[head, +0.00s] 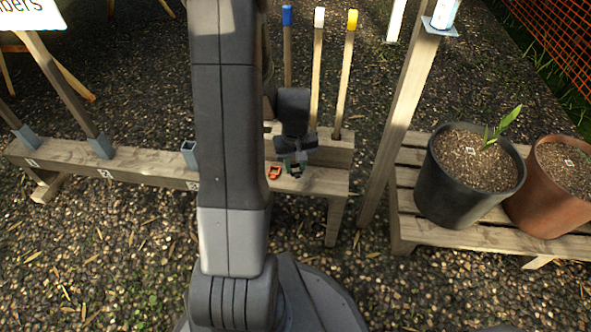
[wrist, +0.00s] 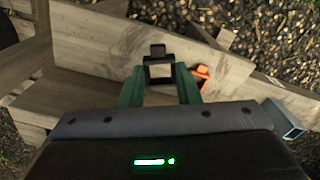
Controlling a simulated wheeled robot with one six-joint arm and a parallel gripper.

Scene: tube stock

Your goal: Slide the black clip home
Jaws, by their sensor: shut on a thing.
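The black clip (wrist: 158,52) is a small squarish frame with a tab. In the wrist view it sits between the green fingers of my gripper (wrist: 160,82), which is shut on it. The clip is over or on the wooden bench; I cannot tell whether it touches the wood. In the head view my gripper (head: 295,160) is above the right end of the bench, and the clip is too small and dark there to make out well.
An orange clip (head: 274,171) lies on the bench (head: 325,182) just left of my gripper. An empty blue-grey socket (head: 189,152) is further left; two more hold slanted posts. Stakes with blue, white and yellow tops stand behind. A post and potted plants (head: 455,185) are at right.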

